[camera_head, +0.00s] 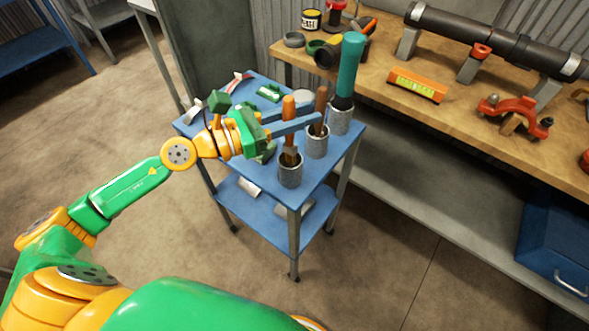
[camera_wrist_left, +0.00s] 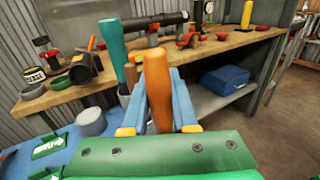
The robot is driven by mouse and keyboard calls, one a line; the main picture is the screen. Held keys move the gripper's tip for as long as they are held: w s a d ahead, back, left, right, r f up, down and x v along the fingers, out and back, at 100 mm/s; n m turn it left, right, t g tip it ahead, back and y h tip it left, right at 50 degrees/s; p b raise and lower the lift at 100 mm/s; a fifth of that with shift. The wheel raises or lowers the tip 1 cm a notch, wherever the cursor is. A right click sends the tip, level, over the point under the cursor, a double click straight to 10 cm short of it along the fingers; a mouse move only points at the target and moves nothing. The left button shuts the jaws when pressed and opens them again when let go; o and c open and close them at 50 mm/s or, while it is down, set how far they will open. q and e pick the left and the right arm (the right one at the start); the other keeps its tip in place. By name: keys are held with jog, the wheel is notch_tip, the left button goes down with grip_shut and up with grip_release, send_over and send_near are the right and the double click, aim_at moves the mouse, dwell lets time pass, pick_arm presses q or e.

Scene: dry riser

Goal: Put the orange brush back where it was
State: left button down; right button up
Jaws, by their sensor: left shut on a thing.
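The orange brush (camera_head: 289,138) stands roughly upright in the head view, its handle between the blue fingers of my left gripper (camera_head: 296,119). The gripper is shut on the handle, which also fills the middle of the left wrist view (camera_wrist_left: 157,85). The brush's lower end is at the mouth of the front metal cup (camera_head: 291,176). I cannot tell how deep it sits or whether it touches the cup. A brown-handled brush (camera_head: 321,100) stands in the middle cup (camera_head: 317,146), and a teal-handled brush (camera_head: 349,65) in the back cup (camera_head: 341,123). My right gripper is not in view.
The cups stand near the right edge of a blue cart (camera_head: 327,172). Green pieces (camera_head: 268,94) lie on its far part. A wooden workbench (camera_head: 375,82) behind holds a dark pipe (camera_head: 480,37), an orange level (camera_head: 417,86) and a red clamp (camera_head: 514,112). The fingers pass close to the middle brush.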

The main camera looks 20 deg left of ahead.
pick_arm(q)
notch_tip(320, 180, down, 6)
jog(key=shift+w+f+b, duration=0.1)
jog(key=shift+w+b, duration=0.05)
jog(key=shift+b, duration=0.85)
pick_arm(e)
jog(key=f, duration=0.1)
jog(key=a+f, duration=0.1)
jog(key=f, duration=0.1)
pick_arm(q)
jog(key=shift+f, duration=0.1)
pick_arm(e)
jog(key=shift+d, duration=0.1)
pick_arm(q)
jog(key=shift+f, duration=0.15)
jog(key=c, duration=0.7)
grip_release()
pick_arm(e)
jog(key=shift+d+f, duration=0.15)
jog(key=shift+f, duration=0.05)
